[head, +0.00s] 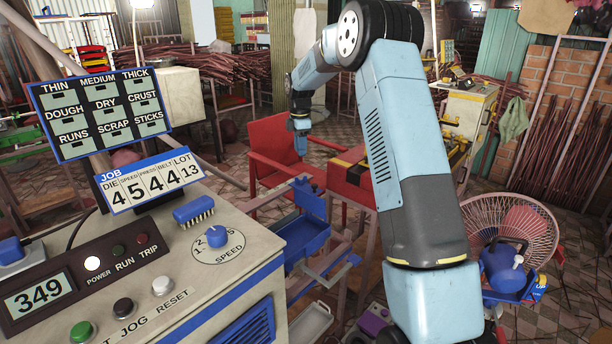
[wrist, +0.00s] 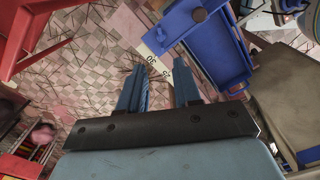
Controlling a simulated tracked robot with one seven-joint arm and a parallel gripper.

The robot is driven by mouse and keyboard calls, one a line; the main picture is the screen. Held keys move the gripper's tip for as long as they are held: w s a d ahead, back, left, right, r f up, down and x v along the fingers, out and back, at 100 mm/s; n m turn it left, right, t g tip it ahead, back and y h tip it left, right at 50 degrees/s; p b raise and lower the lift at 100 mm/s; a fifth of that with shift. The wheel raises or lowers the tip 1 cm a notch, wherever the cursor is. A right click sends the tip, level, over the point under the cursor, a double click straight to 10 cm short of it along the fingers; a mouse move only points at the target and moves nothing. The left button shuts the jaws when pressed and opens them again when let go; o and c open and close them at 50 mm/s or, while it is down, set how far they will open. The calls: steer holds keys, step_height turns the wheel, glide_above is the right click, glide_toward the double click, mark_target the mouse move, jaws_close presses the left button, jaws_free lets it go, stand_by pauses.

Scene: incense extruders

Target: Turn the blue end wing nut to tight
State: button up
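I cannot make out a blue end wing nut in either view. My gripper (head: 301,146) hangs in front of the red chair in the head view, beyond the blue machine. In the wrist view, my gripper (wrist: 160,76) shows two blue fingers standing apart with nothing held between them. A pale strip with numbers (wrist: 155,48) shows beyond the fingertips, beside a blue tray-like part (wrist: 210,45) with a dark round spot. In the head view, a blue tray on the machine (head: 303,236) sits below and nearer than my gripper; my arm hides part of the area to its right.
A control console (head: 215,270) with buttons and a speed knob fills the lower left. A red chair (head: 270,150) stands behind my gripper. Tiled floor with scattered sticks lies under the gripper.

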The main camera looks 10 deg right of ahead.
mark_target(301, 180)
step_height(301, 180, down, 11)
steer(key=shift+f, duration=0.2)
stand_by(0.4)
jaws_close()
steer(key=shift+r, duration=0.1)
